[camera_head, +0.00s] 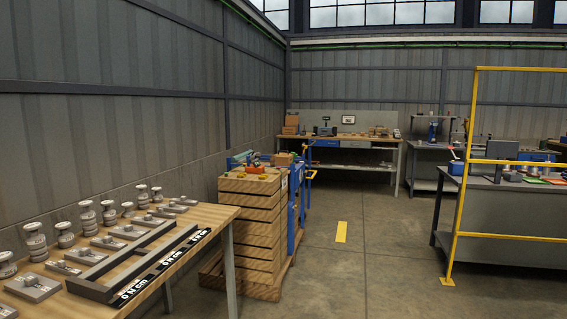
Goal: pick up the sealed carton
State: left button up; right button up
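Small brown boxes that look like cartons stand on the far workbench, at its left end (291,122). Another brown box (283,159) sits behind the top of the wooden slatted stack (250,215). They are too small to tell which is the sealed carton or whether any is sealed. Neither of my grippers shows in the head view, and nothing is seen held.
A yellow railing (463,170) and a grey bench (510,215) stand at the right.

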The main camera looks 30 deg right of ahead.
aim_at(282, 158)
jog(key=i+l+z, duration=0.95)
jog(key=i+z, duration=0.2)
jog(key=i, duration=0.2)
jog(key=i+z, duration=0.35)
jog(key=i, duration=3.95)
jog(key=i+u, duration=0.3)
jog(key=i+l+u, duration=0.25)
jog(key=i, duration=0.2)
jog(key=i+l+u, duration=0.15)
jog(key=i+u, duration=0.15)
